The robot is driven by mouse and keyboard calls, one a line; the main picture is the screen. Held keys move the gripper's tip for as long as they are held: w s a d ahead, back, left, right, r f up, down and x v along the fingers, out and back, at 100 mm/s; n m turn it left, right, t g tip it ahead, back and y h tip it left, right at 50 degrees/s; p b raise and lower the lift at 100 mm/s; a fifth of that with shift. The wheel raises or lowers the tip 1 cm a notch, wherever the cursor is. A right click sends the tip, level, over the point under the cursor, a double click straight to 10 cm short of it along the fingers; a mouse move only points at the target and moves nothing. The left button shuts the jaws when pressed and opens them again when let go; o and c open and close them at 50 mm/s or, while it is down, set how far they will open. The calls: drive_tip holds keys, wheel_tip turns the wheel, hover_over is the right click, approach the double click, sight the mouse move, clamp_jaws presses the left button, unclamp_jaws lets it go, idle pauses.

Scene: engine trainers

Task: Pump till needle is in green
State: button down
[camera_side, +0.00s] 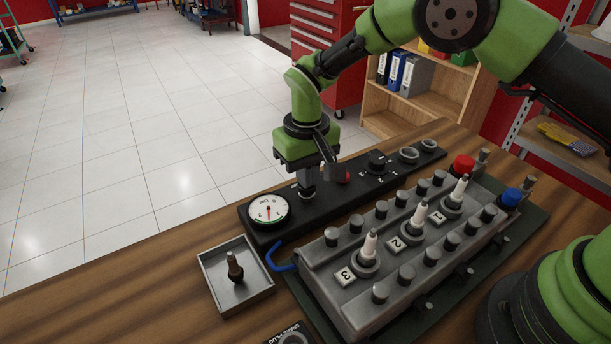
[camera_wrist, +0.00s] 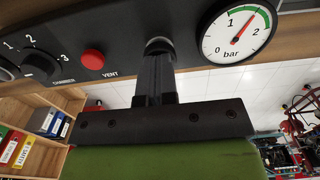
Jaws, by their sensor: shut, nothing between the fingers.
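The round white pressure gauge (camera_side: 268,210) is at the left end of the black control panel (camera_side: 335,192). In the wrist view, the gauge (camera_wrist: 237,32) has its red needle between 1 and 2 bar, pointing up toward the green arc; whether the tip lies within the green is hard to tell. My gripper (camera_side: 307,191) points down at the panel just right of the gauge. Its fingers (camera_wrist: 158,52) are shut and empty, over a round metal knob (camera_wrist: 158,43). They mostly cover the knob, so I cannot tell whether they touch it.
A red vent button (camera_side: 343,178) is close right of my gripper; a selector knob (camera_side: 377,160) is farther right. The grey engine block (camera_side: 385,262) with numbered plugs stands in front of the panel. A small tray (camera_side: 215,270) with a plug is at left.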

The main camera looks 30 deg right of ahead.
drive_tip(key=shift+r, duration=1.85)
drive_tip(key=shift+r, duration=0.1)
wheel_tip(320, 180, up, 5)
drive_tip(key=shift+f, duration=0.1)
